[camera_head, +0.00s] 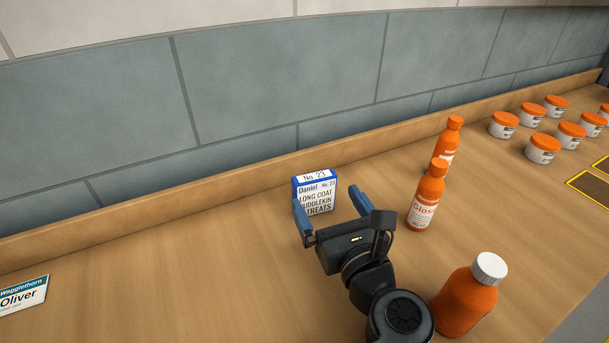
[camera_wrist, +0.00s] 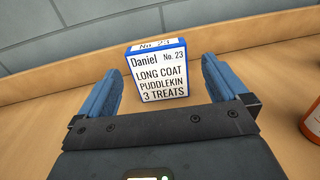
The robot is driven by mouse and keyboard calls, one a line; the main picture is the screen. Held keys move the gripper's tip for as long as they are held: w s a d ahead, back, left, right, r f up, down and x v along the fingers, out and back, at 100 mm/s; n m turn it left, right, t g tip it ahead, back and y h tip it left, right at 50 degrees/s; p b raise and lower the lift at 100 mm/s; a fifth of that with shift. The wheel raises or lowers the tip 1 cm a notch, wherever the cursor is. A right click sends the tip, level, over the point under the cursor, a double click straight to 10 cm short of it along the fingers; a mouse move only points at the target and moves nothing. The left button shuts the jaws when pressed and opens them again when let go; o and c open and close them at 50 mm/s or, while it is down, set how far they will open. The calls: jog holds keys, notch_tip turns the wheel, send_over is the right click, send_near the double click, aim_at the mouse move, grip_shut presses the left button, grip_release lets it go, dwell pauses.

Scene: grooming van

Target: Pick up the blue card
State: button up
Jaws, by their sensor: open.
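The blue card (camera_head: 315,194) is a white, blue-edged block standing upright on the wooden counter near the back ledge. It reads "Daniel No. 23, Long coat, Puddlekin, 3 treats", with "No. 23" on its top edge. In the wrist view the card (camera_wrist: 159,75) stands ahead of my gripper, in line with the gap between the fingers. My gripper (camera_head: 330,207) has blue fingers, is open and holds nothing. In the wrist view the fingers (camera_wrist: 162,88) reach toward the card's two sides, with space on each side.
Two orange bottles (camera_head: 425,196) (camera_head: 447,143) stand right of the card. A larger orange bottle with a white cap (camera_head: 467,298) is near my arm. Orange-lidded tubs (camera_head: 543,149) stand far right. An "Oliver" card (camera_head: 22,296) stands at the left. The counter between is clear.

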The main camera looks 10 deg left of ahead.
aim_at(312, 175)
jog(key=x, duration=0.2)
jog(key=p+x, duration=0.1)
jog(key=x, duration=0.5)
jog(key=shift+a+r, duration=0.2)
jog(key=shift+r, duration=0.1)
jog(key=c, duration=0.8)
jog(key=shift+r, duration=0.1)
